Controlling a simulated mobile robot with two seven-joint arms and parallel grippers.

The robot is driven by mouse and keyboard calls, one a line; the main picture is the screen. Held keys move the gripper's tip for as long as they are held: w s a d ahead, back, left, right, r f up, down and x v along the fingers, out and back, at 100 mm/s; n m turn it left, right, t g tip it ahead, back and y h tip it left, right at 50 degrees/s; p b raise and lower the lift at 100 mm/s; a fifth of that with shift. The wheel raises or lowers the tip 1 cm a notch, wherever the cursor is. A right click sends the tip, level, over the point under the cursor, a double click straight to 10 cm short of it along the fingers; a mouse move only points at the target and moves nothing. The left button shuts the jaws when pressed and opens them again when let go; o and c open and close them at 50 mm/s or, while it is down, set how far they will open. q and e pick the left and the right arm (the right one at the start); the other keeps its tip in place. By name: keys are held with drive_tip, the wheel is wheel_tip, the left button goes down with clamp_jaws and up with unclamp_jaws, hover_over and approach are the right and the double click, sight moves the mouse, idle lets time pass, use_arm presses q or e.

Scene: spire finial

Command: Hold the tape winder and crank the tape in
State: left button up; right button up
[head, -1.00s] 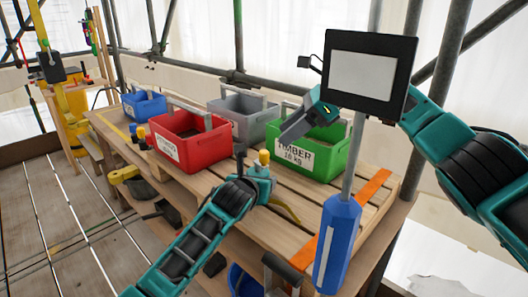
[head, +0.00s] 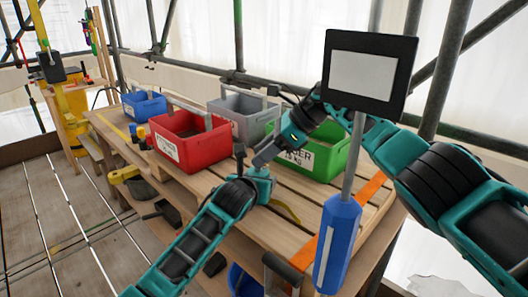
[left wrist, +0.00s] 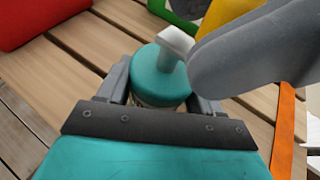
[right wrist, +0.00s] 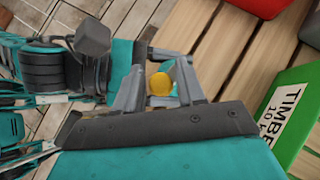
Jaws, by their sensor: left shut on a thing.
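The tape winder (head: 263,173) is a small teal drum with a light grey crank arm (left wrist: 176,42). My left gripper (left wrist: 160,92) is shut on the drum, one finger on each side, above the pallet-like bench. The yellow crank knob (right wrist: 160,84) shows between the fingers of my right gripper (right wrist: 166,77), with small gaps at its sides. In the head view my right gripper (head: 267,154) comes down over the winder and hides the knob. A yellow tape strip (head: 287,212) curves out beside the winder.
Behind stand a red crate (head: 190,145), a grey crate (head: 240,112), a blue crate (head: 145,104) and a green timber crate (head: 325,160). Bare slats (head: 205,185) lie left of the winder.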

clamp_jaws()
drive_tip(key=shift+w, duration=0.15)
drive_tip(key=shift+m+t, duration=0.4)
drive_tip(key=shift+r, duration=0.1)
drive_tip(key=shift+s+a+m+t+h, duration=0.2)
drive_tip(key=shift+m+t+h, duration=0.1)
drive_tip(key=shift+m+t, duration=0.55)
drive_tip(key=shift+s+a+m+t+h, duration=0.25)
drive_tip(key=shift+m+t, duration=0.3)
drive_tip(key=shift+m, duration=0.5)
drive_tip(key=shift+a+m+t+h, duration=0.25)
drive_tip(key=shift+m+t+h, duration=0.3)
drive_tip(key=shift+m, duration=0.45)
drive_tip(key=shift+a+m+t+h, duration=0.2)
drive_tip(key=shift+m+t+h, duration=0.3)
drive_tip(key=shift+m, duration=0.5)
drive_tip(key=shift+o, duration=1.2)
unclamp_jaws()
drive_tip(key=shift+a, duration=0.1)
